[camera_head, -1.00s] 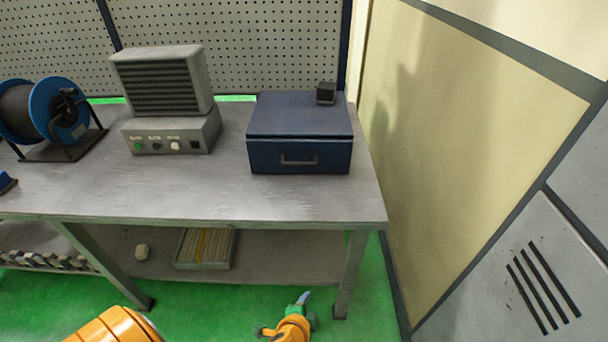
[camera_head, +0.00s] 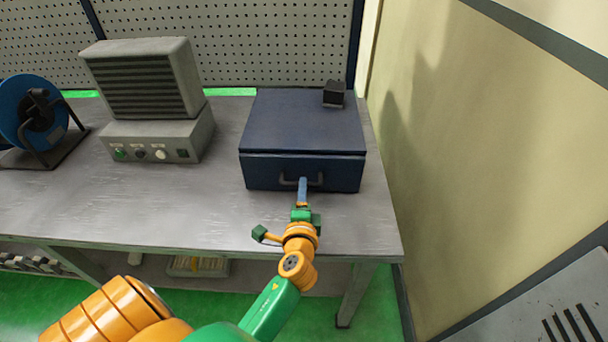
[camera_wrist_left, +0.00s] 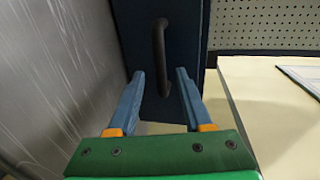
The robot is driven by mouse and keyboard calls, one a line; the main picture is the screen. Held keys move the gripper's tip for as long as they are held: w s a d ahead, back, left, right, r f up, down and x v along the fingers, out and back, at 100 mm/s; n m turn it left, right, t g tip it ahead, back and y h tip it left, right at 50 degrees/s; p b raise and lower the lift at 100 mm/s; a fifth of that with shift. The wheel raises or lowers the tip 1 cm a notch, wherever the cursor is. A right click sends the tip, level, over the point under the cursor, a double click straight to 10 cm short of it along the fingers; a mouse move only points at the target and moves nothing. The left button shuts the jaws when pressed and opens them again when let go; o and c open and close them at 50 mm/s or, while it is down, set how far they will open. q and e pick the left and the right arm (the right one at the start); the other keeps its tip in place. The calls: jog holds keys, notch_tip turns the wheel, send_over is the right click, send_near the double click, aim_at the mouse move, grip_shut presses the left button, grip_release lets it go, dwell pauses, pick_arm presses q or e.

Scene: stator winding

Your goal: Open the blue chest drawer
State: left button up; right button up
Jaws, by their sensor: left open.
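The blue chest (camera_head: 302,120) stands on the right part of the metal table. Its drawer front faces me, with a dark bar handle (camera_head: 302,181) in the middle; the drawer looks shut. My left gripper (camera_head: 302,183) reaches in over the table's front edge, its blue fingertips at the handle in the head view. In the left wrist view the two open fingers (camera_wrist_left: 160,95) point at the drawer front (camera_wrist_left: 155,55), and the handle (camera_wrist_left: 160,50) lies ahead, in line with the gap between them. I cannot tell whether the fingertips straddle it. My right gripper is not in view.
A small black block (camera_head: 334,94) sits on top of the chest. A grey heater-like unit (camera_head: 150,100) and a blue cable reel (camera_head: 30,110) stand to the left. A wall rises to the right. The tabletop (camera_head: 150,205) before the chest is clear except for my arm.

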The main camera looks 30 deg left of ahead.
pick_arm(q)
jog(key=x, duration=0.4)
jog(key=shift+w+f, duration=0.1)
jog(key=shift+w, duration=0.05)
jog(key=shift+s+d, duration=0.1)
jog(key=shift+s, duration=0.1)
grip_shut()
dwell(1.0)
